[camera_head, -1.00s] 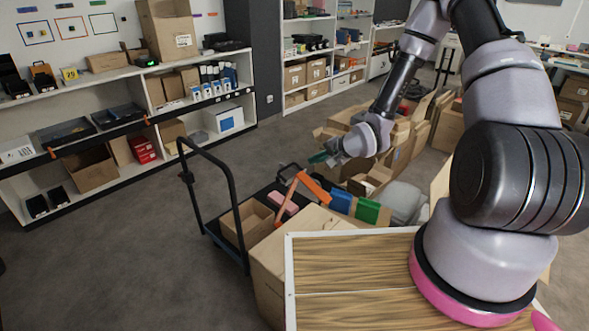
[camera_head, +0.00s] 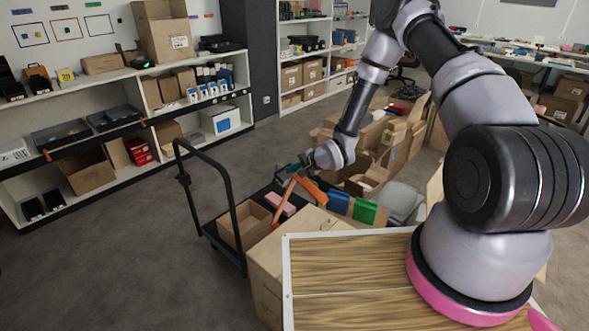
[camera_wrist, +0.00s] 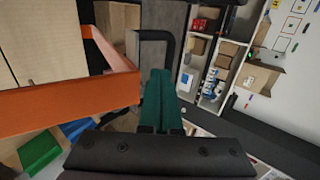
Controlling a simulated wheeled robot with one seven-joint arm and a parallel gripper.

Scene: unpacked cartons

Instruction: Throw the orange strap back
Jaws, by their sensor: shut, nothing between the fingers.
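The orange strap (camera_head: 285,201) rises in a bent, angular shape beside the large carton on the cart. Its upper band slants down to the right. In the wrist view, the strap (camera_wrist: 70,101) spans the left side as a wide band, with a corner just left of the fingers. My gripper (camera_head: 284,169) is just above the strap's top in the head view. Its green fingers (camera_wrist: 160,80) are together and empty in the wrist view. They are close to the strap; I cannot tell whether they touch it.
The cart's black handle (camera_head: 228,175) stands to the left. A large carton (camera_head: 265,275) is in front, and a small open box (camera_head: 247,228) lies on the cart. A blue item (camera_head: 338,202) and a green item (camera_head: 364,212) sit right of the strap. Floor is clear at left.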

